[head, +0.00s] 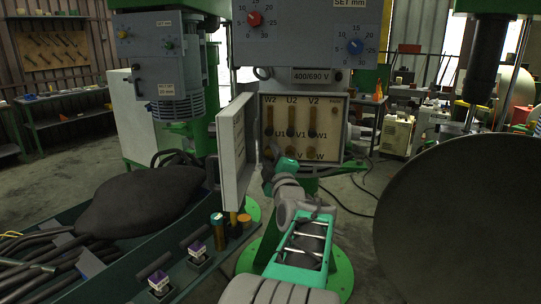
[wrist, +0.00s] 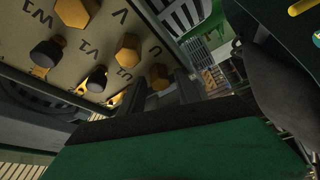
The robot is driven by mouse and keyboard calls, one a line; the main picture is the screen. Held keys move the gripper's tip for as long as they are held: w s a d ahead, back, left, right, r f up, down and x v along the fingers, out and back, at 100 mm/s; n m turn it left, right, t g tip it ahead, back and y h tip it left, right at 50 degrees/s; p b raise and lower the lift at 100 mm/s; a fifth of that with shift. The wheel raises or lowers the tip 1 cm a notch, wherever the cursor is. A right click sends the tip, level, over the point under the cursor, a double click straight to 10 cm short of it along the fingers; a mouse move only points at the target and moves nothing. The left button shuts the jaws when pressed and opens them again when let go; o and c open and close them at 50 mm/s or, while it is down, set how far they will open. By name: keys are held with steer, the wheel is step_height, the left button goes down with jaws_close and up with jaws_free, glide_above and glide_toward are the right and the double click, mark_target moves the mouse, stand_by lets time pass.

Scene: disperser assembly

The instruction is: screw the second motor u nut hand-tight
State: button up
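The terminal board (head: 335,135) is the cream panel inside the open motor box. Its bottom row has brass hex nuts marked U, V and W; the U nut (head: 269,151) is at the left, just above my gripper (head: 270,164). In the wrist view the U nut (wrist: 158,77) shows between and beyond the dark fingers of my gripper (wrist: 161,88). The fingers look apart, with gaps beside the nut; I see no clear contact. The V nut (wrist: 128,50) and W nut (wrist: 77,12) sit on the board. The fingers hide part of the U1 post.
The open box lid (head: 233,150) stands close left of my gripper. Dark nuts (wrist: 47,52) sit on the middle row, with brass links. A green bench (head: 190,265) with small parts is at lower left. A large dark disc (head: 460,215) is at right.

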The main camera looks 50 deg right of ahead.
jaws_close()
stand_by(0.3)
steer(key=m+h+b, duration=0.2)
steer(key=m+b, duration=0.3)
steer(key=b, duration=0.4)
steer(key=shift+w+f+m, duration=0.1)
steer(key=shift+m, duration=0.2)
steer(key=shift+o, duration=1)
jaws_free()
